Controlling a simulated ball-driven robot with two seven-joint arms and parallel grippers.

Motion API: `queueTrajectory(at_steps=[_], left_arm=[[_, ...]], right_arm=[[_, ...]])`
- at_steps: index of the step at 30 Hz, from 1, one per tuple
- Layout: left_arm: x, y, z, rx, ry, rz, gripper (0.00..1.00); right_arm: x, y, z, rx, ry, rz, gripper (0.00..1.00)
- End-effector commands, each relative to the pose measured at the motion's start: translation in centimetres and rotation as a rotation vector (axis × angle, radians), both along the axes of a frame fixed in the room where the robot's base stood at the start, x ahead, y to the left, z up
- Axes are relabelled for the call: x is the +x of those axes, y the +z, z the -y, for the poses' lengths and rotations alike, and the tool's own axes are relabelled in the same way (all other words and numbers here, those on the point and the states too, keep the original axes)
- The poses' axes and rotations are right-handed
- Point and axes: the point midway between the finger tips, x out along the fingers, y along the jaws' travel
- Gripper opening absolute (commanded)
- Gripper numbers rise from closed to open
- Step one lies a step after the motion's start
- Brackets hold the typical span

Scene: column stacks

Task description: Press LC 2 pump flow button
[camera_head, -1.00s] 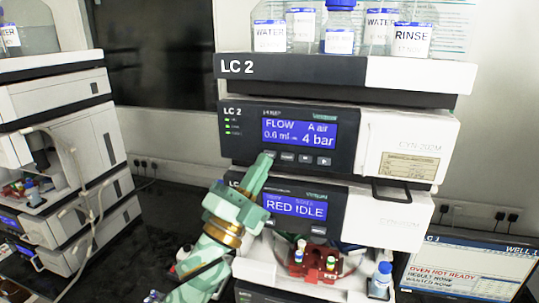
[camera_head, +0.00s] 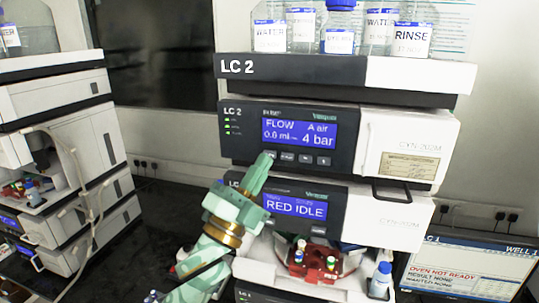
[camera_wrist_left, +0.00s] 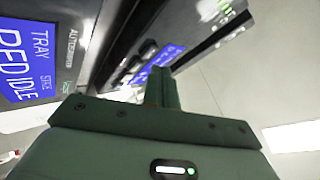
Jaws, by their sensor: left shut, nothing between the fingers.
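The LC 2 pump (camera_head: 240,143) is the dark-fronted module under the top tray. Its blue screen (camera_head: 299,132) reads FLOW, A air and 4 bar. A row of small buttons (camera_head: 305,159) runs below the screen. My left gripper (camera_head: 266,157) is shut and empty, its tips at the left end of this row. They cover part of the leftmost button; I cannot tell whether they touch it. In the left wrist view the shut fingers (camera_wrist_left: 160,85) point at the pump front, close to the buttons (camera_wrist_left: 134,62). My right gripper is not in view.
Below the pump, another module's screen (camera_head: 295,206) reads RED IDLE. A red vial tray (camera_head: 314,262) sits in the open bay beneath. Labelled bottles (camera_head: 340,35) stand on top. A handle (camera_head: 403,188) juts out at the right. A monitor (camera_head: 467,268) stands lower right.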

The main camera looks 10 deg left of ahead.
Motion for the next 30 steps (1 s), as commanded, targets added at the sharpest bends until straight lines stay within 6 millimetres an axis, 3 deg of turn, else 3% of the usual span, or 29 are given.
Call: queueTrajectory(at_steps=[30], left_arm=[[0.97,0.03,0.03,0.0,0.0,0.0,0.0]], right_arm=[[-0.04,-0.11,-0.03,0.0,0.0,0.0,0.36]])
